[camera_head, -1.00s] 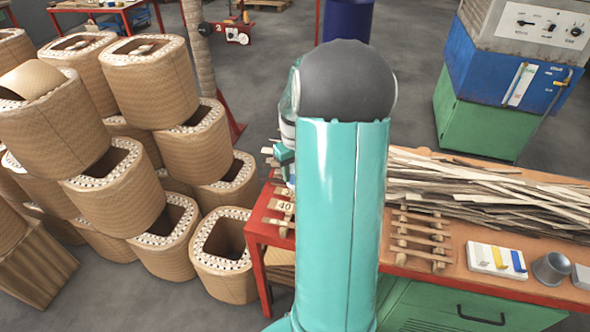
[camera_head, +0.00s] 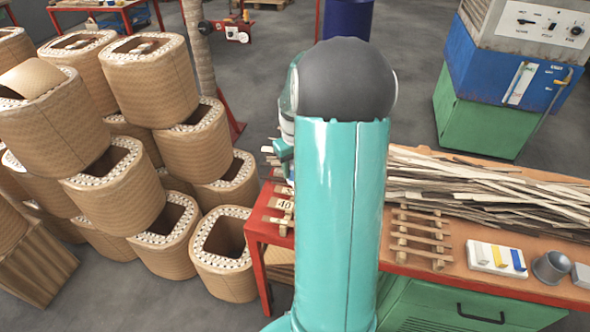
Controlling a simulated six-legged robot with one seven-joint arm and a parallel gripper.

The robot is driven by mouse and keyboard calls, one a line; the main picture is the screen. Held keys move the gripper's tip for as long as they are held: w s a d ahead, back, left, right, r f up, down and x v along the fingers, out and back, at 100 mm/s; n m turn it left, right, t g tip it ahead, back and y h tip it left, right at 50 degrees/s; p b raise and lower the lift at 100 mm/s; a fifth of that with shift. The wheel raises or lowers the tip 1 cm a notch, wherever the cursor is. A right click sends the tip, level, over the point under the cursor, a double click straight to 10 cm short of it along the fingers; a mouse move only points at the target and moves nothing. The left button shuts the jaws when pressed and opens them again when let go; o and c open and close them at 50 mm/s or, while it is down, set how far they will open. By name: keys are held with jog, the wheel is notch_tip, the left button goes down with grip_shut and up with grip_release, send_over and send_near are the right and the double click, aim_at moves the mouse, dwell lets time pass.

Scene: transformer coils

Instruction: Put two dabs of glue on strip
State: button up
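My own teal arm with a dark grey rounded joint fills the middle of the view and hides my gripper and part of the red-edged workbench (camera_head: 455,273). A pile of long, thin, pale and grey strips (camera_head: 480,197) lies along the back of the bench. A small wooden rack with several crossbars (camera_head: 421,238) stands in front of the pile, right of my arm. A white block with yellow and blue pieces (camera_head: 496,258) and a grey cup (camera_head: 552,266) stand further right. I cannot tell which item holds glue. No dab of glue can be made out.
Stacked tan, woven-looking coils (camera_head: 152,80) crowd the left side. Numbered pieces, one marked 40 (camera_head: 284,205), lie on the bench's left end. A blue and green machine (camera_head: 492,110) stands behind on the right. Grey floor between them is open.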

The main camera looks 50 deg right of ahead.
jog(key=shift+r, duration=1.85)
